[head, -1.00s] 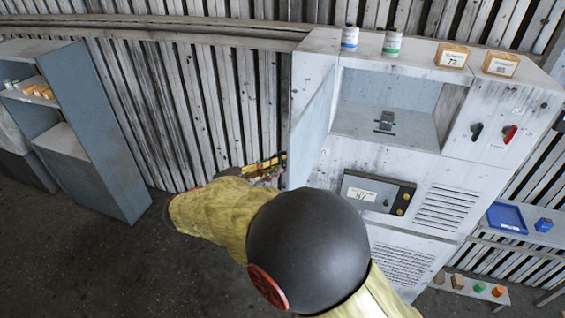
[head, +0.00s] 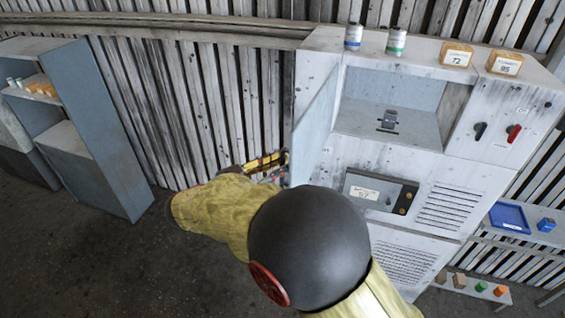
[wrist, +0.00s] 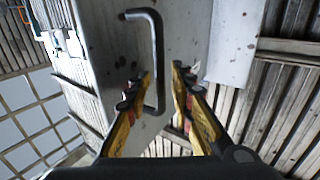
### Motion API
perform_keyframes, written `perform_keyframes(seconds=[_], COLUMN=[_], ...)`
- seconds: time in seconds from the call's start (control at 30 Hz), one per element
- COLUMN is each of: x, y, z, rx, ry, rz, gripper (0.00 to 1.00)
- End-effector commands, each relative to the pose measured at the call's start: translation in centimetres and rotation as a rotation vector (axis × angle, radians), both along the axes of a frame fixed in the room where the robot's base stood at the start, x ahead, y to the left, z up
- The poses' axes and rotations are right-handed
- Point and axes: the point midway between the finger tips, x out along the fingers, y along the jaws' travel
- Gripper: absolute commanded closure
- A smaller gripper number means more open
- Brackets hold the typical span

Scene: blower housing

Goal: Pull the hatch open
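The hatch (head: 316,122) is a pale grey door on the left side of the machine's upper compartment (head: 390,95). It stands swung well out, and the compartment is open to view. In the wrist view its black bar handle (wrist: 157,55) runs down the worn door face (wrist: 185,45). My gripper (head: 272,165) is at the outer side of the hatch, low down. In the wrist view my gripper's yellow-and-black fingers (wrist: 162,85) are apart, with the handle's lower part between them and a gap at the right finger. Whether the left finger touches the handle is unclear.
A black latch fitting (head: 388,120) sits inside the compartment. Cans (head: 396,40) and labelled boxes (head: 456,55) stand on top of the machine. A display panel (head: 380,192) is below the opening. A grey shelf unit (head: 95,130) stands left; the floor between is clear.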

Motion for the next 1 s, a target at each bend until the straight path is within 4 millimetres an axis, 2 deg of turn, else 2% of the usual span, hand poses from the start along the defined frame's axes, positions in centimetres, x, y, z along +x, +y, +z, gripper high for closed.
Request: perform_keyframes(seconds=[0.17,0.5,0.7,1.0], x=[-0.5,-4.5,-6.5,-7.4], y=[0.8,5.9,8.4,9.5], z=[0.0,0.0,-0.1,0.0], rx=[0.0,0.001,0.0,-0.001], ry=[-0.001,-0.001,0.0,0.001], rz=[0.002,0.005,0.002,0.0], gripper=[0.77,0.77,0.77,0.77])
